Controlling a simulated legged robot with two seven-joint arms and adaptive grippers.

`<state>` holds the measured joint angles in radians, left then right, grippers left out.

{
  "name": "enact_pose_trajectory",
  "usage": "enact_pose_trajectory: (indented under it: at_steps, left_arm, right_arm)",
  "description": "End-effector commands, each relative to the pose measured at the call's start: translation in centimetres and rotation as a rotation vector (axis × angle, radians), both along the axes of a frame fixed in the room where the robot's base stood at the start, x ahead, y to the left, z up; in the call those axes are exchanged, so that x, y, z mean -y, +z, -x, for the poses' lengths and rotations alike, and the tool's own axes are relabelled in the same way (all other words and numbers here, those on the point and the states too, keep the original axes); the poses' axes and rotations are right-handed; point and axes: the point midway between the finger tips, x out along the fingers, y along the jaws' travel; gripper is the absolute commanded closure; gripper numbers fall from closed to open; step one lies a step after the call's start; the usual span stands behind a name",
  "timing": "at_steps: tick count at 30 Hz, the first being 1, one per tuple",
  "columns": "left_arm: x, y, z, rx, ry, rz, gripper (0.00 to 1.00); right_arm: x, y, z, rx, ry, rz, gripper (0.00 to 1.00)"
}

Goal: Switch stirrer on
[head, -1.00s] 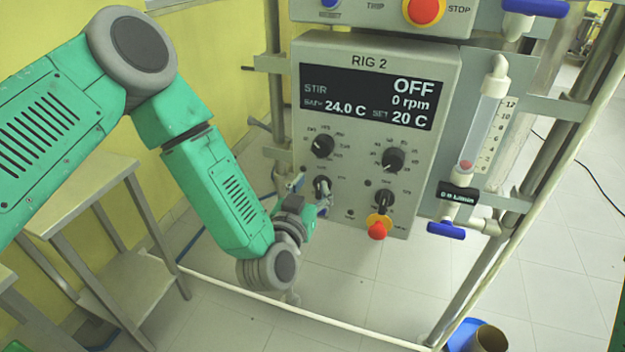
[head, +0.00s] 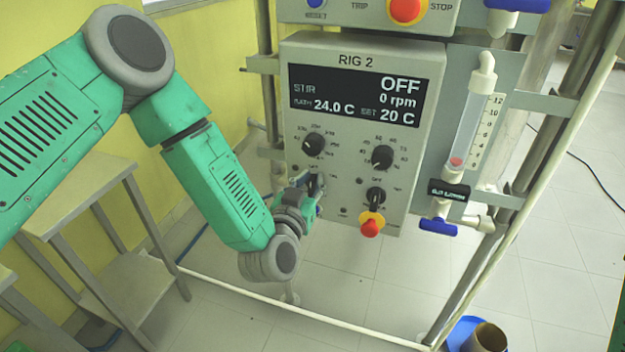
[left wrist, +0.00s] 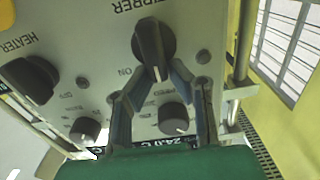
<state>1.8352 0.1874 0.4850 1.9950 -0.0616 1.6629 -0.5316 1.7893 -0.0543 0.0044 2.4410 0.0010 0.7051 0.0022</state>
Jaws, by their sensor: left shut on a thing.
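The RIG 2 control box (head: 345,130) has a dark display (head: 355,98) reading STIR OFF, 0 rpm, 24.0 C and SET 20 C. The stirrer switch is a black rotary knob on the lower left of the box; it shows large in the left wrist view (left wrist: 153,38), with an ON mark beside it. My left gripper (head: 311,187) is at this knob, and in the left wrist view its fingers (left wrist: 156,77) are shut on the knob's lower end. In the head view the gripper partly hides the knob. My right gripper is not in view.
The heater knob (head: 375,196) sits to the right, above a red emergency button (head: 371,226). Two dials (head: 313,145) and (head: 382,158) sit above. A flow meter (head: 468,130) with a blue valve handle (head: 438,227) stands right. A steel side table (head: 90,190) is at left.

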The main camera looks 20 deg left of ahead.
Motion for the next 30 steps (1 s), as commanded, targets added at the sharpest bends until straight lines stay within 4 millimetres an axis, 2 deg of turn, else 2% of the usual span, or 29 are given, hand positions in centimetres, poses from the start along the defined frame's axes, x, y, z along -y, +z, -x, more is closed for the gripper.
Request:
enact_pose_trajectory:
  at_steps: [11, 30]
  left_arm:
    - [0.7, -0.1, -0.1, -0.001, -0.007, -0.165, 1.0]
    - [2.0, -0.8, -0.1, 0.021, -0.006, -0.747, 1.0]
  right_arm:
    - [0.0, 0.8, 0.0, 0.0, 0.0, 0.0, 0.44]
    - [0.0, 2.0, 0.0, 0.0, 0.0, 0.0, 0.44]
